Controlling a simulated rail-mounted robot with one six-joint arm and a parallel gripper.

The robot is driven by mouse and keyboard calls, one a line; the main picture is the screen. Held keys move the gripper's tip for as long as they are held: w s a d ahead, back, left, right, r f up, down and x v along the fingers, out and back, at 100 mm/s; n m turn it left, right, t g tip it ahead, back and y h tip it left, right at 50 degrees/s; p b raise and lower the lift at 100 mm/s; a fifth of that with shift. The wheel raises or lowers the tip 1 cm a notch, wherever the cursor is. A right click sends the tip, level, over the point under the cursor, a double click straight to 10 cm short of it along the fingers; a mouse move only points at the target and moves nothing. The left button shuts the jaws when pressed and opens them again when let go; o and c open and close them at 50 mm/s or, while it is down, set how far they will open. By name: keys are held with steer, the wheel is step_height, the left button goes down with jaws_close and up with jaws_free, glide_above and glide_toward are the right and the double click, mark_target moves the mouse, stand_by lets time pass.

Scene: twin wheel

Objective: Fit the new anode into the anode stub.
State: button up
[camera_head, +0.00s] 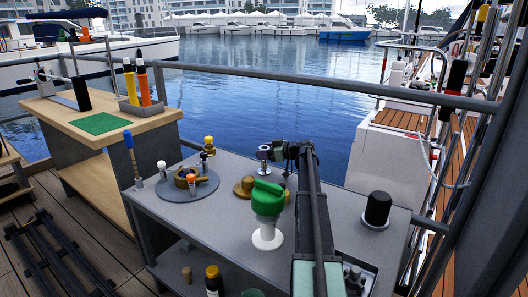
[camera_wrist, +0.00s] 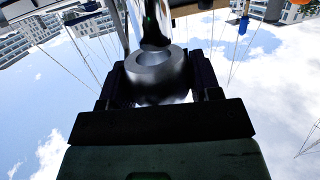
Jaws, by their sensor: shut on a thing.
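My gripper (camera_wrist: 157,82) is shut on the new anode, a grey metal ring (camera_wrist: 155,78) with a round central hole. A shiny upright metal rod, apparently the anode stub (camera_wrist: 150,20), meets the ring's hole in the wrist view. I cannot tell whether its end is inside the hole or just short of it. In the head view my gripper (camera_head: 279,151) is above the back of the grey bench, with the silver ring (camera_head: 264,151) at its tip.
A green-topped object on a white pedestal (camera_head: 268,235) stands close in front of the ring. A brass disc (camera_head: 243,188) lies beside it. A grey round plate (camera_head: 204,190) with brass parts is at left. A black cylinder (camera_head: 378,208) stands at right. The bench front is mostly clear.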

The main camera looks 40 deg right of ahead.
steer(key=shift+s+a+f, duration=0.25)
steer(key=shift+s+a, duration=0.05)
steer(key=shift+s, duration=0.1)
stand_by(0.4)
steer(key=shift+d, duration=0.1)
stand_by(0.5)
steer(key=shift+w+d+r+p, duration=0.1)
steer(key=shift+r+p, duration=0.35)
steer(key=shift+p, duration=0.1)
step_height(320, 180, up, 34)
steer(key=p, duration=3.4)
steer(key=shift+w+d+r, duration=0.15)
steer(key=shift+w+d, duration=0.05)
steer(key=shift+w, duration=0.05)
